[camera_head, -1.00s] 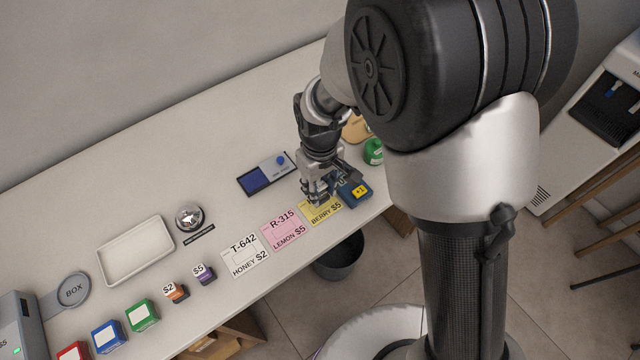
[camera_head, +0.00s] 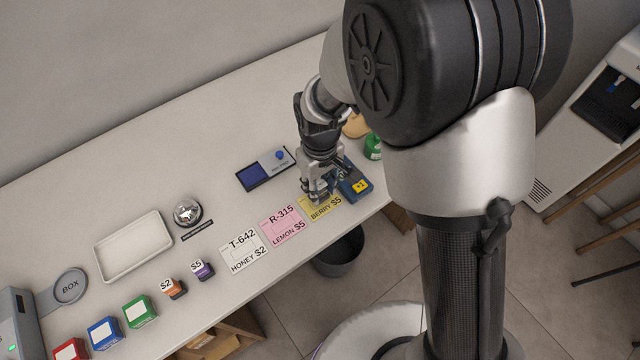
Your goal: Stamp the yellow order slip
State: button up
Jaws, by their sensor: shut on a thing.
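The yellow order slip (camera_head: 326,211), printed BERRY $5, lies near the front edge of the counter, right of the pink slip. My gripper (camera_head: 316,196) points down over its upper left part and hides the rest of its print. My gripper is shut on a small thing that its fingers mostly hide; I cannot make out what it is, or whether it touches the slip. A blue block with a yellow label (camera_head: 359,186) is close at the right of my gripper, beside the slip.
Left of the slip lie a pink slip (camera_head: 284,224) and a white slip (camera_head: 244,250). A blue-screened device (camera_head: 254,176) is behind. Purple (camera_head: 204,271) and orange (camera_head: 174,289) price blocks, a bell (camera_head: 187,213) and a white tray (camera_head: 110,272) stand left. A green item (camera_head: 374,147) stands right.

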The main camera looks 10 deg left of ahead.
jog(key=shift+f+b, duration=0.3)
jog(key=shift+f, duration=0.3)
dwell(1.1)
jog(key=shift+r+p, duration=2.75)
jog(key=shift+r, duration=0.85)
